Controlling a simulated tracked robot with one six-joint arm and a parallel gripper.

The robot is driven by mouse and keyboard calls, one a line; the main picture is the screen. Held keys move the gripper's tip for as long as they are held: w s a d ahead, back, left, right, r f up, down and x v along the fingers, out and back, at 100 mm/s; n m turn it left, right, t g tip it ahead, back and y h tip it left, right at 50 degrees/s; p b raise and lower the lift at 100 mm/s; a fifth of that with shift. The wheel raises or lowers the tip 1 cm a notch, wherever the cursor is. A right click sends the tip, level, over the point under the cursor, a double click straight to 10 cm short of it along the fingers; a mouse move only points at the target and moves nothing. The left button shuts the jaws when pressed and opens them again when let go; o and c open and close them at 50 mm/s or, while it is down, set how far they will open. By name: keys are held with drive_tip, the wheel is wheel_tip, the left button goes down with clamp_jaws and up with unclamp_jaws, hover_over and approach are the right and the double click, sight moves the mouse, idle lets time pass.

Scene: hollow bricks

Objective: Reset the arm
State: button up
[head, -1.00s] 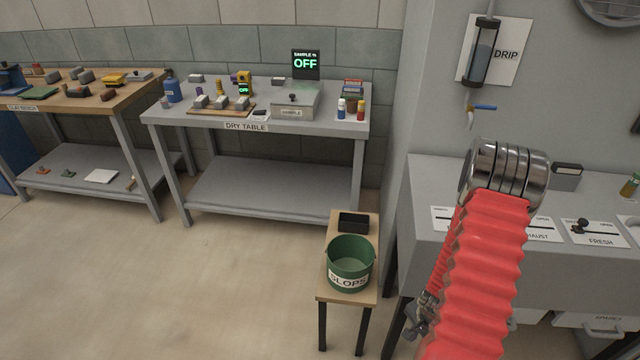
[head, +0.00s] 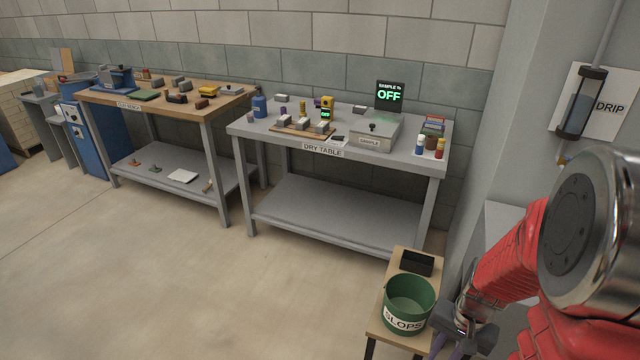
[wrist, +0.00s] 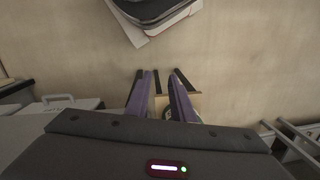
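My arm, in a red ribbed sleeve with metal joints, fills the right of the head view, bent. My gripper (head: 458,345) hangs at its end just right of the green SLOPS bucket (head: 408,304), pointing down. In the wrist view its two purple fingers (wrist: 162,78) stand apart with nothing held between them. Part of the wooden stool (wrist: 191,100) shows beyond and between them. The fingertips are cut off at the bottom of the head view.
The bucket and a black tray (head: 417,262) stand on the stool. The dry table (head: 340,205) holds a sample box, small blocks and bottles. A wooden-topped bench (head: 160,110) is further left. Open floor (head: 150,280) lies at the left front. A grey wall is close on the right.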

drive_tip(key=s+a+r+n+t, duration=0.1)
drive_tip(key=a+r+n+t, duration=0.1)
drive_tip(key=a+r, duration=0.3)
drive_tip(key=s+a+r+n+t, duration=0.1)
drive_tip(key=a+r, duration=0.4)
drive_tip(key=r, duration=0.7)
drive_tip(key=s+a+r+n+t+h, duration=0.1)
drive_tip(key=a+r+n, duration=0.3)
drive_tip(key=r, duration=0.4)
drive_tip(key=shift+s+a+r+n+t, duration=0.35)
drive_tip(key=shift+s+a+t, duration=0.25)
drive_tip(key=shift+t, duration=0.3)
